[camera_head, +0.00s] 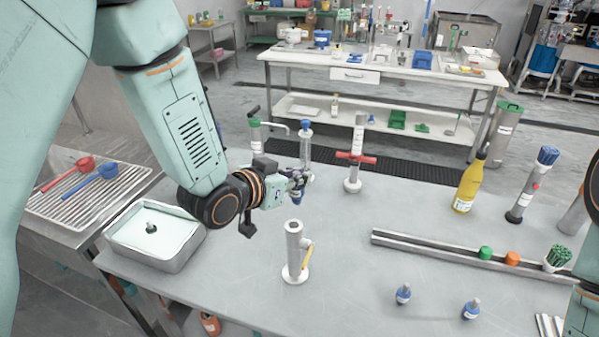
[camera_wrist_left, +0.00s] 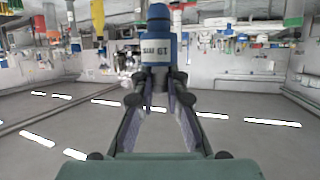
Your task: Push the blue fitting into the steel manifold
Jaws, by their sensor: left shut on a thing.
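My left gripper (camera_head: 296,182) is shut on a blue fitting (camera_wrist_left: 158,48) with a white label, which fills the upper middle of the left wrist view between the fingertips (camera_wrist_left: 158,100). In the head view the held fitting (camera_head: 297,195) is small and partly covered by the fingers. An upright steel tube with a round base and a yellow lever, which looks like the steel manifold (camera_head: 293,250), stands on the table just in front of and below the gripper. The held fitting is apart from it. My right gripper is out of view.
Two other blue fittings (camera_head: 403,294) (camera_head: 471,309) stand at the front right. A steel tray (camera_head: 190,248) is left. A red-handled post (camera_head: 354,160) and a blue-topped tube (camera_head: 305,145) stand behind. A rail (camera_head: 420,246) and yellow bottle (camera_head: 467,185) are right.

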